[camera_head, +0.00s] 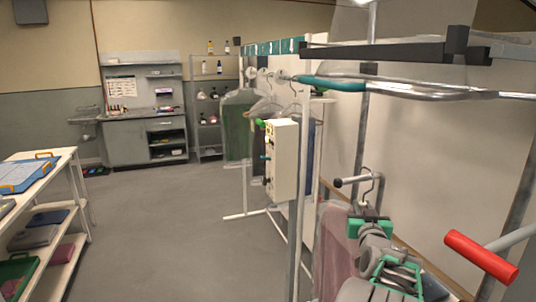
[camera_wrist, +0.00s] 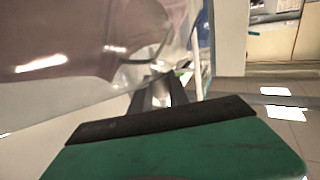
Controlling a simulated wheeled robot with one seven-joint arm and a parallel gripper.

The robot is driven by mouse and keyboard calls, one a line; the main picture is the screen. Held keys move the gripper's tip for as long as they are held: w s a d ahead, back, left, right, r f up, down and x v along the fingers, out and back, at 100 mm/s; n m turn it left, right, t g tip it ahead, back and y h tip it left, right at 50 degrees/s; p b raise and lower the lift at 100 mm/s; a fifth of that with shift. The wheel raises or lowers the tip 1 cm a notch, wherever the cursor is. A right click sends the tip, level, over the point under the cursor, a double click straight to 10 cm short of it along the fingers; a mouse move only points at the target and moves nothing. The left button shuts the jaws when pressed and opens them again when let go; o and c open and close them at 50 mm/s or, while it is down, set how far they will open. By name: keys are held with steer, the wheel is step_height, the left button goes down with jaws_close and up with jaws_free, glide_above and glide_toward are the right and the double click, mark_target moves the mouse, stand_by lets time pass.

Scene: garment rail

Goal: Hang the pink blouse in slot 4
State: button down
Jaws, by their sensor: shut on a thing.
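The pink blouse (camera_head: 337,250), in a clear cover, hangs beside my gripper at the lower right of the head view. It also fills the upper left of the wrist view (camera_wrist: 85,35). My gripper (camera_head: 372,213) is shut on the blouse's hanger, whose metal hook (camera_head: 375,187) rises above the jaws. The exact grip is partly hidden by my arm. The garment rail (camera_head: 290,77) runs away from me above and beyond the blouse, with teal slot tags (camera_head: 275,47) over it. The slot numbers are too small to read.
A green garment (camera_head: 237,125) and a dark blue one (camera_head: 311,145) hang further along the rail. A white box (camera_head: 282,160) with knobs is near the upright post (camera_head: 299,200). A red-ended bar (camera_head: 480,257) is at right. Open floor (camera_head: 170,220) lies left.

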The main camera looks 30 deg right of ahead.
steer(key=shift+s+a+b, duration=0.2)
steer(key=shift+s+b, duration=0.4)
steer(key=shift+s, duration=0.3)
steer(key=shift+s+a+b, duration=0.15)
steer(key=shift+s+b, duration=0.45)
steer(key=shift+s, duration=0.3)
steer(key=shift+s+a, duration=0.15)
steer(key=shift+s, duration=0.2)
